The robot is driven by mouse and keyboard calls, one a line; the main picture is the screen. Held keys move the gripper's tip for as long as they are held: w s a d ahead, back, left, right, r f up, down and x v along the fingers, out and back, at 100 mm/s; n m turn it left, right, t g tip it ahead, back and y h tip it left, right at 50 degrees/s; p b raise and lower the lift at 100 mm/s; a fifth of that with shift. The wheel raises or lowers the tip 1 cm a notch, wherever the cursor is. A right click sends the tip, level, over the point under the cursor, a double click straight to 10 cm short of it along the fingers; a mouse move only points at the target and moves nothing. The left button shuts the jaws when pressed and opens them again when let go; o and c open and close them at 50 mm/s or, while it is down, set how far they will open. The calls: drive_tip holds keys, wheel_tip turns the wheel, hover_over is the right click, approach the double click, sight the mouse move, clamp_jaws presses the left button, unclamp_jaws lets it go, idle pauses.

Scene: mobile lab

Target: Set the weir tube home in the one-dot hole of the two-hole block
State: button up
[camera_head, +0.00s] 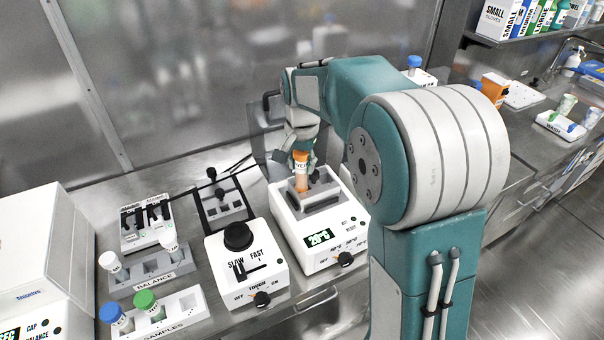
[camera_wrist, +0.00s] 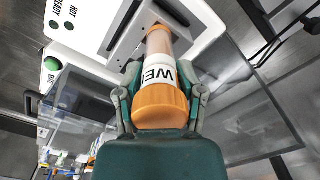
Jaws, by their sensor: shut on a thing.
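The weir tube (camera_head: 301,168) has an orange cap, a white label and orange contents. It also shows in the wrist view (camera_wrist: 158,82), with its cap near me and its label partly readable. My gripper (camera_head: 303,160) is shut on it near the cap, a finger on each side (camera_wrist: 160,98). The grey two-hole block (camera_head: 320,203) sits on the white heater, and its edge shows in the wrist view (camera_wrist: 124,38). The tube's far end meets the block at its left side. I cannot tell how deep it stands, and no dot marks are readable.
The heater (camera_head: 325,255) displays 20°C. A white mixer with a black cup (camera_head: 238,236) stands left of it. A samples rack (camera_head: 182,307) with blue- and green-capped tubes and a balance rack (camera_head: 155,277) with white-capped tubes stand further left. A steel wall is behind.

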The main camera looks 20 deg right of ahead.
sight(302, 174)
drive_tip(key=f, duration=0.4)
drive_tip(key=shift+w, duration=0.3)
drive_tip(key=shift+d, duration=0.1)
drive_tip(key=o, duration=1.2)
drive_tip(key=shift+r, duration=0.1)
